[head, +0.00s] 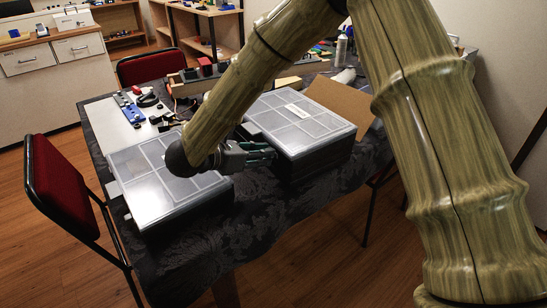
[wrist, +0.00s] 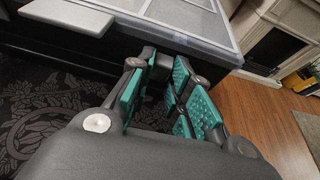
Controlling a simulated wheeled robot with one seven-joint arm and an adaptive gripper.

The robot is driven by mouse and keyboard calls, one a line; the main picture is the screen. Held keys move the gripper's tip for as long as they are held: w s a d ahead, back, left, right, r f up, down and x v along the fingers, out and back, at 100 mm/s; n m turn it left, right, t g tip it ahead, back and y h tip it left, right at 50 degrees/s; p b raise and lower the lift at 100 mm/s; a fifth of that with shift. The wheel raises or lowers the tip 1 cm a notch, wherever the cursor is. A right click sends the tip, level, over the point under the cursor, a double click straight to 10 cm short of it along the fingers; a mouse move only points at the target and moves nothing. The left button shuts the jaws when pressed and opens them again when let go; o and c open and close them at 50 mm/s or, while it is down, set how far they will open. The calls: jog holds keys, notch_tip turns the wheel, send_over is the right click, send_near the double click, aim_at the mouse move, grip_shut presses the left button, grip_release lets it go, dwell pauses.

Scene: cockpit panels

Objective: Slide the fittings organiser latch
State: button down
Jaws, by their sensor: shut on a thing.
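The fittings organiser (head: 318,150) is a dark case with a clear, compartmented lid and a white label, on the dark patterned cloth to the right of my gripper. Its lid edge also crosses the top of the wrist view (wrist: 185,42). My gripper (head: 268,153) is at the organiser's near left side, just below the lid edge. In the wrist view my gripper (wrist: 167,78) has its teal-padded fingers closed around a small dark latch (wrist: 162,67) on the case's front, mostly hidden by the fingers. A light grey tab (wrist: 68,15) sticks out farther left along the same side.
A second clear-lidded organiser (head: 160,185) lies at the near left of the table, under my forearm. Tools and a blue part (head: 128,106) lie behind it. A red chair (head: 62,185) is at left.

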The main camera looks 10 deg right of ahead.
jog(key=shift+d, duration=0.4)
jog(key=c, duration=1.6)
grip_release()
jog(key=shift+s+d, duration=0.1)
jog(key=shift+d, duration=0.3)
jog(key=v, duration=1.2)
jog(key=shift+r, duration=0.1)
